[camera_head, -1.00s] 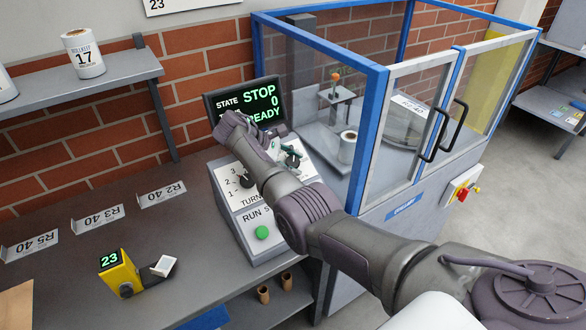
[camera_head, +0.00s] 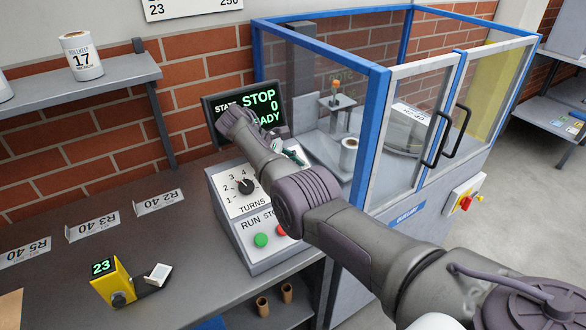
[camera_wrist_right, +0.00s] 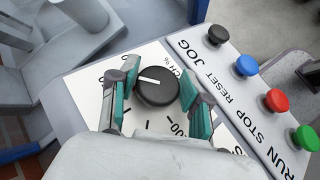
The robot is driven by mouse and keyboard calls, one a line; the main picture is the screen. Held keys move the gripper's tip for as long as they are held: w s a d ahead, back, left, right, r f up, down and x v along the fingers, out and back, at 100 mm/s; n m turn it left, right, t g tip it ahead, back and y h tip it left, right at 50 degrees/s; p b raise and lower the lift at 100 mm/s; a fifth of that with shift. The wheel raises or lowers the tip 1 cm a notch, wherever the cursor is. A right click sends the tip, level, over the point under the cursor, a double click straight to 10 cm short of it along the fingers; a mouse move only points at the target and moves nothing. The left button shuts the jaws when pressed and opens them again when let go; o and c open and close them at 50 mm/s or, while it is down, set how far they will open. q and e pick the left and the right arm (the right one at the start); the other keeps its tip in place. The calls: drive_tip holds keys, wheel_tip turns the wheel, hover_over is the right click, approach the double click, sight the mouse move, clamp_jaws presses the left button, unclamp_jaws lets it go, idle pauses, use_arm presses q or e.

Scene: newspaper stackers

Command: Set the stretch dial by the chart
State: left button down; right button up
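The stretch dial (camera_wrist_right: 155,86) is a round black knob with a white pointer line, on a white panel marked "CH %" in the right wrist view. My right gripper (camera_wrist_right: 160,92) has its teal fingers on either side of this dial, with slim gaps visible, so it looks open around it. In the head view my right arm hides the stretch dial, and the gripper's teal fingertips (camera_head: 293,157) barely show. The chart (camera_head: 195,8) on the wall is cut off by the top edge; only "23" and "250" show. My left gripper is not in view.
The turns dial (camera_head: 246,186) and green run button (camera_head: 261,240) are on the same console. Blue reset (camera_wrist_right: 246,66), red stop (camera_wrist_right: 276,100) and black jog buttons lie right of the stretch panel. A screen (camera_head: 243,112) reads STOP 0. A yellow unit (camera_head: 112,285) shows 23.

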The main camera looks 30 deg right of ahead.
drive_tip(key=shift+o, duration=0.9)
drive_tip(key=shift+r, duration=0.2)
wheel_tip(320, 180, up, 10)
drive_tip(key=shift+f, duration=0.15)
